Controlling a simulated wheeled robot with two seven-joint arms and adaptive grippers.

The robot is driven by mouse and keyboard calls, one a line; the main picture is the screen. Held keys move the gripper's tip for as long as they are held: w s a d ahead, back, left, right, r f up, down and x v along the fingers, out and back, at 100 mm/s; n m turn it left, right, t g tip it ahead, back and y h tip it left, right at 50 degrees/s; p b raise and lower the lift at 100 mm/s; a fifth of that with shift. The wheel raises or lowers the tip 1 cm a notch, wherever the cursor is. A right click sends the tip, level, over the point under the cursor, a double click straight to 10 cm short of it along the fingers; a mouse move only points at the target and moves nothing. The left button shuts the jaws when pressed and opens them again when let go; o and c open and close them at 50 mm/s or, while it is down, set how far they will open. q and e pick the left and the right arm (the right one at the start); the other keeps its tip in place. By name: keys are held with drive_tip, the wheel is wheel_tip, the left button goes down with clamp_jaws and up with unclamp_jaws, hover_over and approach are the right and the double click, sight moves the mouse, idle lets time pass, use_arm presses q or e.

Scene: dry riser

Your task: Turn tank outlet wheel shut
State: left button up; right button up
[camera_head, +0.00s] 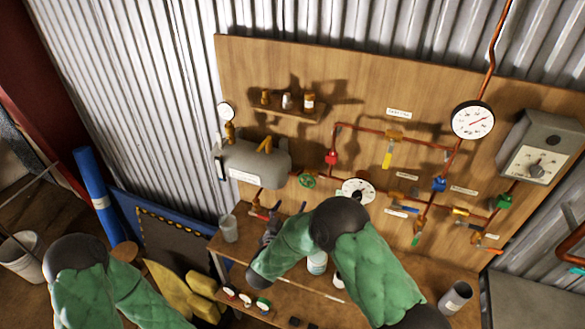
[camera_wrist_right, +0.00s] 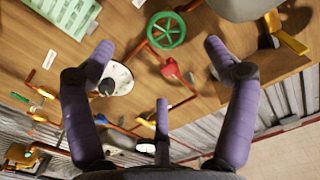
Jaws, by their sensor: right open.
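The tank outlet wheel, a green spoked handwheel (camera_head: 307,181), sits on the copper pipe just right of the grey tank (camera_head: 262,165) on the wooden board. In the right wrist view the green wheel (camera_wrist_right: 166,30) shows at the top, beyond the fingertips and apart from them. My right gripper (camera_head: 283,212) is below and left of the wheel in the head view, partly hidden by my green-sleeved arm. In the right wrist view my right gripper (camera_wrist_right: 158,54) has its purple fingers spread, with nothing held. My left arm shows at the lower left; its gripper is out of view.
A bench (camera_head: 215,245) below carries a grey cup (camera_head: 229,228) and small gauges. More pipes and coloured valves fill the board's right side.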

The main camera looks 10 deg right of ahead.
sight(306, 183)
drive_tip(key=x, duration=0.3)
drive_tip(key=r+p+x, duration=0.1)
drive_tip(key=x, duration=0.3)
drive_tip(key=p+x, duration=0.1)
drive_tip(key=x, duration=0.2)
drive_tip(key=shift+w+d+r, duration=0.2)
drive_tip(key=shift+w+d, duration=0.1)
drive_tip(key=shift+s, duration=0.1)
drive_tip(key=c, duration=1.1)
